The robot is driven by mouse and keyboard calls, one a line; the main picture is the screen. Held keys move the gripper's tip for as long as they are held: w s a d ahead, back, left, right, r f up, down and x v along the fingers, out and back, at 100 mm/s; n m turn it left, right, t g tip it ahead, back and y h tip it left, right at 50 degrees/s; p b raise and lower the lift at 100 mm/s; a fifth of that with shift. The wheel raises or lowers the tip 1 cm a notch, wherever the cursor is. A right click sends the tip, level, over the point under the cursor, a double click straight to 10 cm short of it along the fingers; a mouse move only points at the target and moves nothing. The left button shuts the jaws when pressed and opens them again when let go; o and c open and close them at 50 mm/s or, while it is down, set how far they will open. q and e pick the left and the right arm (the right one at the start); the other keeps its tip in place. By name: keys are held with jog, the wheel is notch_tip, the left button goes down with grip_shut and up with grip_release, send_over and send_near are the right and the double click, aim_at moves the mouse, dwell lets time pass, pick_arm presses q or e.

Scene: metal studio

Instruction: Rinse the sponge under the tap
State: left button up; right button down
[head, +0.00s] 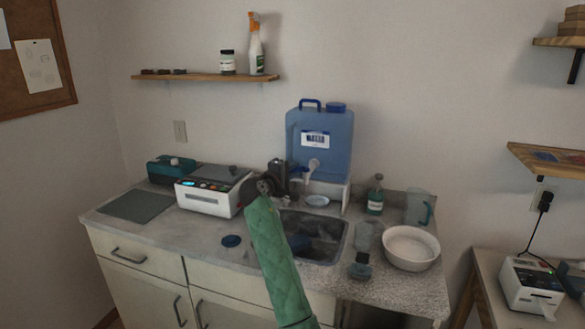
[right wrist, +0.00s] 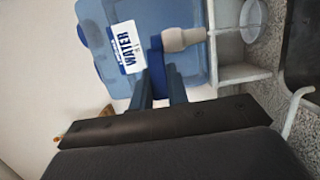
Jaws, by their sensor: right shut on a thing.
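A blue water container (head: 325,135) with a pale tap (head: 313,164) stands behind the sink (head: 330,226). The container (right wrist: 130,15) and tap nozzle (right wrist: 185,38) also show in the right wrist view. My right gripper (head: 296,171), on a green-sleeved arm, reaches the tap from the left. In the right wrist view its fingers (right wrist: 162,85) close on the tap's blue handle (right wrist: 157,58). A dark blue item (head: 299,242) lies in the sink; I cannot tell if it is the sponge. My left gripper is out of view.
A white machine (head: 212,193) stands left of the sink. A soap bottle (head: 376,196), clear jug (head: 418,207) and white bowl (head: 411,247) crowd the right side. A shelf (head: 205,78) hangs above.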

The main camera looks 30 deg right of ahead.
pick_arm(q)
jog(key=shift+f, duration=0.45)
pick_arm(e)
jog(key=shift+f+t, duration=0.1)
jog(key=shift+t, duration=0.2)
jog(key=c, duration=1.4)
grip_release()
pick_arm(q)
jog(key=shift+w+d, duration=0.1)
pick_arm(e)
jog(key=shift+o, duration=0.2)
jog(key=shift+s+a, duration=0.1)
jog(key=shift+a, duration=0.1)
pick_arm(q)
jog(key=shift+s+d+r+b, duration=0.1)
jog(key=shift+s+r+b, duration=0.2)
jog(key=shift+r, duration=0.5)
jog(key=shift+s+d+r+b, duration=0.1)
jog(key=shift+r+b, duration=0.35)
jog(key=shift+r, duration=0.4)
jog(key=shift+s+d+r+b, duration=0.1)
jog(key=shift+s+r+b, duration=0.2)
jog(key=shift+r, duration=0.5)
pick_arm(e)
jog(key=v, duration=0.7)
jog(key=shift+a, duration=0.2)
